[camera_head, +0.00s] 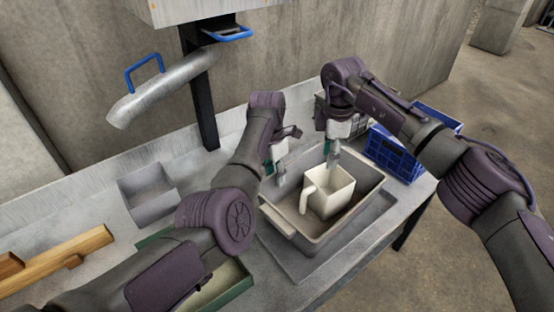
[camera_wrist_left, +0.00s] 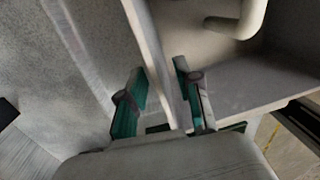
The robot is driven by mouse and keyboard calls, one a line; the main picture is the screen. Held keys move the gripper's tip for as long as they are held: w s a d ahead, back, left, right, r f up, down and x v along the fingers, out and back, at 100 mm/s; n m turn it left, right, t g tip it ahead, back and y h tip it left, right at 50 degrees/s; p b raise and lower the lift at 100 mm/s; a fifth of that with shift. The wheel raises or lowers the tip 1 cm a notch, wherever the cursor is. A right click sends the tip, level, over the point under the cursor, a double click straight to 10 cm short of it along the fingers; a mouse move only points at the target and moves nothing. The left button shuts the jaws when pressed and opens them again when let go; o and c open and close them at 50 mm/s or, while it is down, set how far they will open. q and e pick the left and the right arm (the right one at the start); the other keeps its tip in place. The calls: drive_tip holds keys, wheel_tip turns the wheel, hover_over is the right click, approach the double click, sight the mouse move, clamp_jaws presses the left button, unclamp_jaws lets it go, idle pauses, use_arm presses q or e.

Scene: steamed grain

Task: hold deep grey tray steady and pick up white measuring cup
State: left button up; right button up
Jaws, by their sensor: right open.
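The deep grey tray (camera_head: 283,222) stands on the bench in the head view, and its wall also shows in the left wrist view (camera_wrist_left: 160,50). The white measuring cup (camera_head: 333,193) stands upright inside it, handle toward the left; part of the handle shows in the left wrist view (camera_wrist_left: 240,22). My left gripper (camera_head: 277,178) is at the tray's far left rim.
A blue crate (camera_head: 399,155) stands behind the tray on the right, beside a grey basket (camera_head: 352,121). A metal bin (camera_head: 147,192), a wooden piece (camera_head: 60,260) and a green-edged tray (camera_head: 232,283) lie to the left. The bench's right edge is close to the tray.

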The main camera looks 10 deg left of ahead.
sight(278, 202)
use_arm(q)
drive_tip(key=shift+s+d+f, duration=0.15)
drive_tip(key=shift+f, duration=1.45)
drive_tip(key=shift+s+d+f, duration=0.1)
drive_tip(key=shift+f, duration=1.45)
clamp_jaws()
